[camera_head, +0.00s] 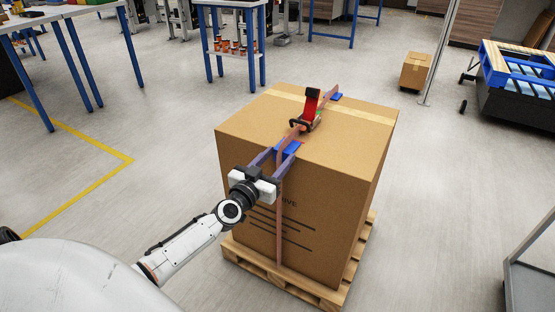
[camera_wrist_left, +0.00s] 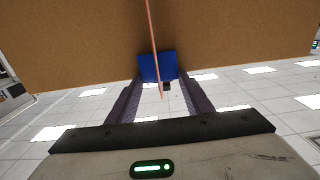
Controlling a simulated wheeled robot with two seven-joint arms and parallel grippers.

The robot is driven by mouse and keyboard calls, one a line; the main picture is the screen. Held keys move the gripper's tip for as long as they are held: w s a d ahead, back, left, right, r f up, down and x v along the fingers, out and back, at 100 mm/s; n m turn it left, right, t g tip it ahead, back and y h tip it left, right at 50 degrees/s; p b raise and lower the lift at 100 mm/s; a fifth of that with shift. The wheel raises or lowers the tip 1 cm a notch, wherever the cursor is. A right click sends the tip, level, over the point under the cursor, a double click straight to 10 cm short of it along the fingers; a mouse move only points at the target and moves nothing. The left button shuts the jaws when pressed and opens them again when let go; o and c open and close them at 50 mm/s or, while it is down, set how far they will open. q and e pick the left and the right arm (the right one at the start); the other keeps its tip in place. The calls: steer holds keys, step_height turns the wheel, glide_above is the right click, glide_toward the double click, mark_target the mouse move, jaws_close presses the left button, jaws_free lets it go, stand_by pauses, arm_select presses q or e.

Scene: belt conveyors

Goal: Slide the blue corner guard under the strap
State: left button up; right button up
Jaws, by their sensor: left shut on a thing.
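The blue corner guard (camera_head: 289,147) is at the near top edge of the large cardboard box (camera_head: 340,150). My left gripper (camera_head: 276,155) is shut on it, with a finger at each side; the guard (camera_wrist_left: 150,68) also shows between the fingers in the left wrist view. The reddish strap (camera_head: 279,220) runs across the box top and down its front face. In the wrist view the strap (camera_wrist_left: 153,35) meets the guard near its middle; I cannot tell how far the guard is beneath it. My right gripper is in neither view.
A red ratchet buckle (camera_head: 311,104) stands on the strap on the box top. Another blue guard (camera_head: 336,96) is at the far edge. The box stands on a wooden pallet (camera_head: 262,268). The floor around it is clear; a cart (camera_head: 530,265) is at the right.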

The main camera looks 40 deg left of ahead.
arm_select(q)
steer(key=o, duration=1.1)
steer(key=shift+s+d, duration=0.1)
steer(key=shift+s, duration=0.4)
steer(key=s+d+p, duration=0.1)
steer(key=s, duration=0.8)
steer(key=shift+d+p, duration=0.25)
steer(key=shift+p, duration=0.15)
steer(key=shift+s+d, duration=0.1)
